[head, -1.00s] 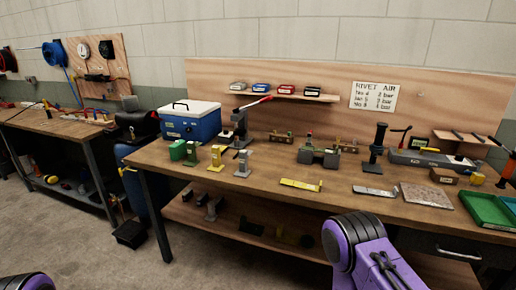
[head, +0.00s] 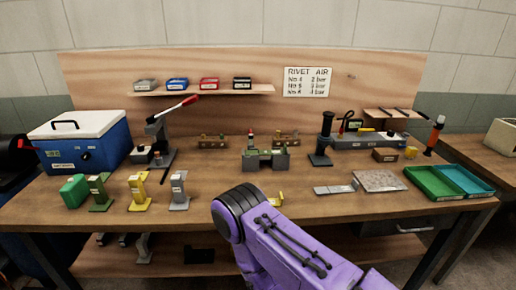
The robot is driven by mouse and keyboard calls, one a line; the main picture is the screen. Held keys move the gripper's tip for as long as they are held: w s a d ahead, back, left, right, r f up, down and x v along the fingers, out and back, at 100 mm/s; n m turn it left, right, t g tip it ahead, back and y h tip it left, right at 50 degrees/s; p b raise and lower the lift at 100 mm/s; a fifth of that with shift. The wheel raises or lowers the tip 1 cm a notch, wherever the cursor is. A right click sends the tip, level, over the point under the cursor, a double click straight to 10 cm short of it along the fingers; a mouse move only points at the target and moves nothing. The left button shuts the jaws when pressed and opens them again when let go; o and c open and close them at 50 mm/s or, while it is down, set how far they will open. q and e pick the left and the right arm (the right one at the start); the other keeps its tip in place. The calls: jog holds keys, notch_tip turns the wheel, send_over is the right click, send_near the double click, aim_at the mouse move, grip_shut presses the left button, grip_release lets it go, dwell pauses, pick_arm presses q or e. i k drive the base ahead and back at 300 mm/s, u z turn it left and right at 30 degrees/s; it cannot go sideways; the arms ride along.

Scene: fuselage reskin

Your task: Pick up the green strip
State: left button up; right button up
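I cannot make out a loose green strip on the workbench (head: 330,210). A green upright stand (head: 100,193) is at the left of the bench, beside a green block (head: 74,191). A yellow stand (head: 139,192) and a grey stand (head: 179,191) are to its right. A yellow strip (head: 276,199) lies mid-bench, mostly hidden behind my purple arm. A grey strip (head: 335,189) lies flat to the right of the arm. Neither gripper shows; only a purple arm link of mine is in front of the bench.
A blue cooler (head: 85,145) and a lever press (head: 158,140) are at the left back. A grey-green fixture (head: 265,160) stands mid-bench. A green tray (head: 432,181) and a teal tray (head: 464,181) lie at the right, beside a speckled plate (head: 379,181). A shelf (head: 200,92) holds small bins.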

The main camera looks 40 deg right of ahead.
aim_at(262, 153)
jog(key=z, duration=1.7)
